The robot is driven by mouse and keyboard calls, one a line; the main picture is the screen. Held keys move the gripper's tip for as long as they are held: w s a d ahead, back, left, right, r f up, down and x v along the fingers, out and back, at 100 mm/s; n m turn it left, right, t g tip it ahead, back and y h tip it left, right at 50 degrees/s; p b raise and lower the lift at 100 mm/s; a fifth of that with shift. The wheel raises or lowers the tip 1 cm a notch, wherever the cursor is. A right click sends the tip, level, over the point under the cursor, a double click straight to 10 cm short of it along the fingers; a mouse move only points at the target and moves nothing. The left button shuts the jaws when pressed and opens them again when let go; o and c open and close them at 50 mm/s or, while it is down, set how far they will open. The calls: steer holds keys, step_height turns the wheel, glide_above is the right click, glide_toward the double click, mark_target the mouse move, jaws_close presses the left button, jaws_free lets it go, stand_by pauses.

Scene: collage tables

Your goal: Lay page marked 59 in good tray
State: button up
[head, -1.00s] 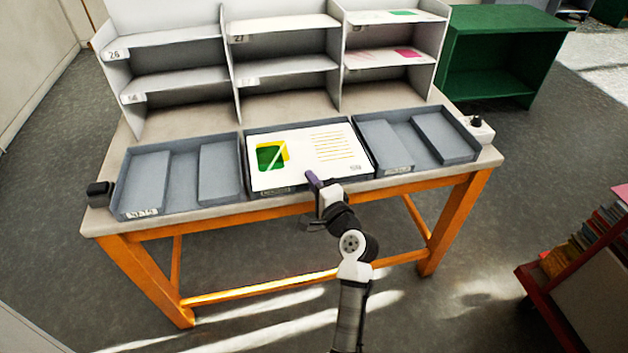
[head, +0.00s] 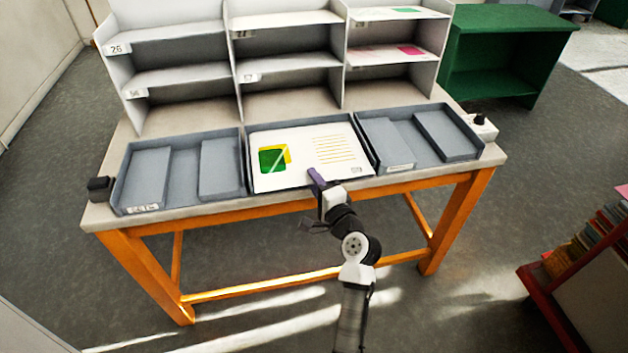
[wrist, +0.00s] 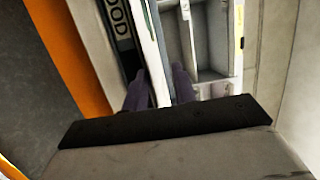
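The page (head: 305,160) is a white sheet with a green and yellow picture and yellow text lines. It lies face up over the middle tray (head: 247,172); its number is too small to read surely. In the wrist view, that tray's front (wrist: 121,30) shows the letters "OOD". The page's edge (wrist: 153,45) passes between my two purple fingers, which look closed on it. A narrow gap shows between page edge and tray front there. My gripper (head: 316,178) is at the page's front edge, right of its middle. Whether the page touches the tray floor is hidden.
A left tray (head: 118,190) and a right tray (head: 478,150), both without pages, flank the middle one. A shelf unit (head: 238,60) with pages in its right column stands behind. A black box (head: 100,188) and a white box with a black knob (head: 482,127) sit at the table's ends.

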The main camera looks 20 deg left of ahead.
steer(key=b+v, duration=0.3)
steer(key=v, duration=1)
